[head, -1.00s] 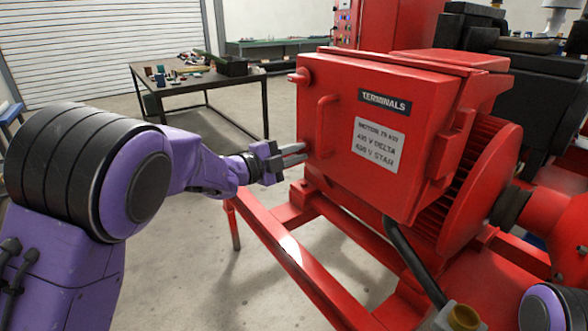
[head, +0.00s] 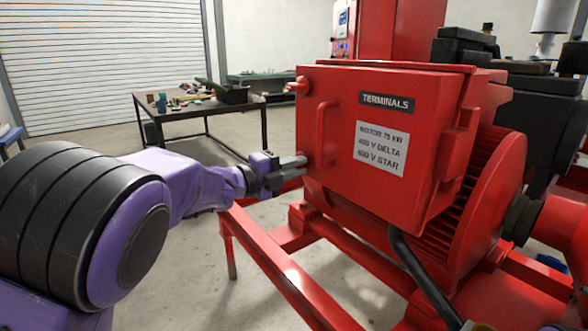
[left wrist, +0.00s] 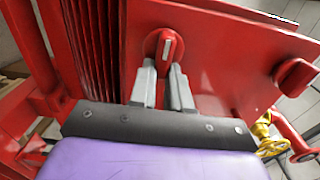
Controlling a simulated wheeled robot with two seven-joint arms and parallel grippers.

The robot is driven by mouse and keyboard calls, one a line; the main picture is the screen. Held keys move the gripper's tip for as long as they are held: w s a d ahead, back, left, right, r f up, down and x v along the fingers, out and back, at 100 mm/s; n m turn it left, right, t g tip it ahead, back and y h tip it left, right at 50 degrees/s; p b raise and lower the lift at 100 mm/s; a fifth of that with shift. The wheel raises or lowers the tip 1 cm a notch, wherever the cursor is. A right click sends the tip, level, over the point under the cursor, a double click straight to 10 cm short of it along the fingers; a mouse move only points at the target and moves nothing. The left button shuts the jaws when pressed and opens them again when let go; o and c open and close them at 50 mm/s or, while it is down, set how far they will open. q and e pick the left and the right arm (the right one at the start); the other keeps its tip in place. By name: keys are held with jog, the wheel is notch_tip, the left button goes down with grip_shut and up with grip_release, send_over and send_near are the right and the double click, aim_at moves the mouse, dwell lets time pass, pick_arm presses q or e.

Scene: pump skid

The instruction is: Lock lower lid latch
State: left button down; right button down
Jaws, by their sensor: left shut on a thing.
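The red terminal box (head: 375,140) has a lid marked TERMINALS, with its lower lid latch at the box's left side. In the left wrist view the lower latch (left wrist: 166,44) is a round red base with a raised red grip bar. My left gripper (head: 300,165) reaches the box's left edge and is shut on this latch. In the left wrist view its two grey fingers (left wrist: 164,72) meet the grip bar from either side. In the head view the fingers hide most of the latch. My right gripper is not in view.
The upper lid latch (head: 297,86) sticks out at the box's upper left. A red lid handle (head: 322,133) stands close to my left fingers. Red skid rails (head: 290,275) run below. A dark workbench (head: 200,112) with small items stands behind, with clear floor between.

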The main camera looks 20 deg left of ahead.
pick_arm(q)
jog(key=c, duration=1.1)
grip_release()
jog(key=b+v, duration=0.1)
jog(key=v, duration=0.9)
jog(key=shift+s+a, duration=0.15)
jog(key=shift+a, duration=0.05)
